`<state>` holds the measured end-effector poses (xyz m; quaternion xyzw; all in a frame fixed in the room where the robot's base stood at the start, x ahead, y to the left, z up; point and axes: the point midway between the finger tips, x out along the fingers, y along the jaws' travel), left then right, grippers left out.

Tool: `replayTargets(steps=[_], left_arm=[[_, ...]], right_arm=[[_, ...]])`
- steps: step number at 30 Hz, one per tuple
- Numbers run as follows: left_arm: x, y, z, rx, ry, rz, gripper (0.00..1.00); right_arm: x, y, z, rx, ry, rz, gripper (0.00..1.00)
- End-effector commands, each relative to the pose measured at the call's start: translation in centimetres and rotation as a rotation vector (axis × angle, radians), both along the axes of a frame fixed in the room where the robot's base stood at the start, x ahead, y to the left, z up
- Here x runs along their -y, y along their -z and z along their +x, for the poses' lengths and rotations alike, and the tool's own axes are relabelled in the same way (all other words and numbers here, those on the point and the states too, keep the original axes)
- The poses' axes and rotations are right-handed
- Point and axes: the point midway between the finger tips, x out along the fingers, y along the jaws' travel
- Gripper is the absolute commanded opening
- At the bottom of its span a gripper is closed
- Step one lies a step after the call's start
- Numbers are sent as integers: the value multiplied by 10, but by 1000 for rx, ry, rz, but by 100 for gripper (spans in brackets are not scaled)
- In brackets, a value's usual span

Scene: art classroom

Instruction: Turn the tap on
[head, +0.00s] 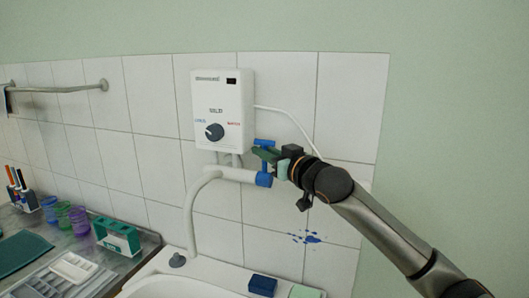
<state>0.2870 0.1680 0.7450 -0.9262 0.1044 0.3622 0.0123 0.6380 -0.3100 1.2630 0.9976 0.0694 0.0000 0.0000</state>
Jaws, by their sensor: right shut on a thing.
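The tap is a white pipe spout (192,212) that curves down over the sink from under a white wall water heater (222,112). A blue tap handle (264,143) rises beside the heater's lower right corner, above a blue end cap (264,180). My right gripper (262,153) comes in from the right and is shut on the tap handle, its green fingers hiding the handle's middle part. No water shows at the spout, whose outlet is low by the sink's back edge. My left gripper is not in view.
The white sink (170,287) lies below. A blue block (262,285) and a pale green block (305,292) rest on its rim. A counter at left holds cups (78,218), a green holder (118,237) and a white tray (73,267). A towel rail (62,89) is on the wall.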

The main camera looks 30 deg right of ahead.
Motion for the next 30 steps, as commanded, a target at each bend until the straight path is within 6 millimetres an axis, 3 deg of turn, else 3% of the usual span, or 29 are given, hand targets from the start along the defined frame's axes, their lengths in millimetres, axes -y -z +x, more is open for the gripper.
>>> replayTargets(steps=[8,18,29,30], left_arm=[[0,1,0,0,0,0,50],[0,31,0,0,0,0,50],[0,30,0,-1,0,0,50],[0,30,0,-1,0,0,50]], right_arm=[[0,1,0,1,0,-3,0],[-16,8,-14,198,-1,-222,0],[-18,4,-16,223,1,-252,0],[-18,4,-16,223,1,-252,20]])
